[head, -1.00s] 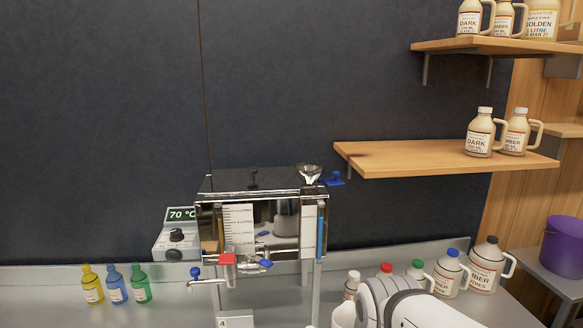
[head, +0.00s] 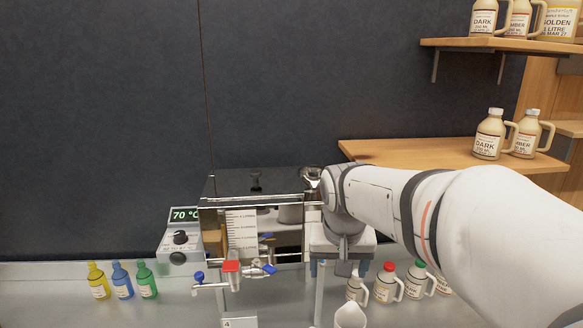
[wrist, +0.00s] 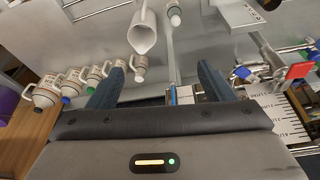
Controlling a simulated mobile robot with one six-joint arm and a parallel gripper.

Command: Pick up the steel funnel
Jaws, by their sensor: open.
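The steel funnel (head: 311,172) sits on the top right corner of the shiny evaporator (head: 262,183) in the head view. My arm hides its right side. I cannot make out the funnel in the wrist view. My gripper (wrist: 158,82) is open, with nothing between its two dark fingers. In the head view my gripper (head: 340,262) hangs below and to the right of the funnel, in front of the evaporator's right end, apart from the funnel.
A wooden shelf (head: 400,152) with bottles is behind my arm. Capped jugs (head: 387,283) and a white pitcher (head: 350,316) stand on the counter below my gripper. A temperature box (head: 180,240) and coloured bottles (head: 122,283) are at left. Valves (head: 232,267) stick out in front.

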